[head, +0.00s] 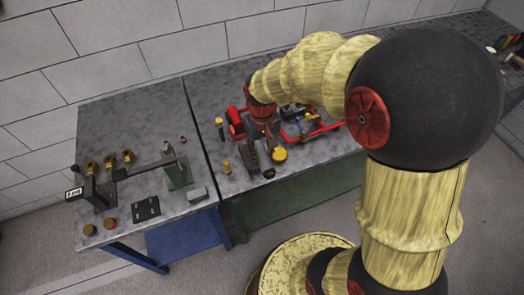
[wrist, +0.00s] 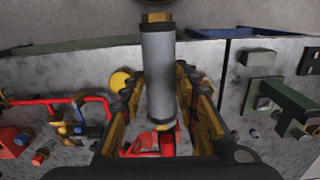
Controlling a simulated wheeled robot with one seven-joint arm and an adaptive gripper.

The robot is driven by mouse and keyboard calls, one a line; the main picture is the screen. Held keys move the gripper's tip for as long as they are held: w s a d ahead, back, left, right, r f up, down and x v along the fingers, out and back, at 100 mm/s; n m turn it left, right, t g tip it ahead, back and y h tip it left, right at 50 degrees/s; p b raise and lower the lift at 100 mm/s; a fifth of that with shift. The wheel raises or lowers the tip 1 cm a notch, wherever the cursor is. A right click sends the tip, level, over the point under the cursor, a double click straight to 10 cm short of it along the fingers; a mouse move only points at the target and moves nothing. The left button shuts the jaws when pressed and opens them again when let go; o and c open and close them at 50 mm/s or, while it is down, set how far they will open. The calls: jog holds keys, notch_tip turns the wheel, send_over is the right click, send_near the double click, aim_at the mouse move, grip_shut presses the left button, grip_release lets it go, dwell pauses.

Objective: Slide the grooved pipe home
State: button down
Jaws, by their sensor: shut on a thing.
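My gripper (wrist: 160,112) has its two yellow-and-black fingers on either side of a smooth grey pipe (wrist: 160,75) in the wrist view. It is shut on this pipe. The pipe has a brass hexagonal end (wrist: 158,19) that sticks out past the fingers, towards the table's front edge. Its other end lies between the fingers, near red parts (wrist: 152,142), and I cannot tell whether it touches them. In the head view my gripper (head: 262,150) is small and low over the middle of the bench, and the pipe is hard to make out.
Red pipework (head: 315,128) lies right of my gripper. A yellow round cap (head: 279,154) is close beside it. A green bracket (head: 178,170), brass fittings (head: 110,160) and a dark plate (head: 146,208) stand on the left table. Bare tabletop (head: 335,165) shows at right front.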

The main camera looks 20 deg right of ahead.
jog(key=shift+f+b, duration=2.9)
jog(key=shift+f, duration=2.55)
jog(key=shift+s+f, duration=0.15)
jog(key=shift+w, duration=0.9)
jog(key=shift+w, duration=0.1)
jog(key=shift+w, duration=0.3)
jog(key=shift+w, duration=0.35)
jog(key=shift+w, duration=0.25)
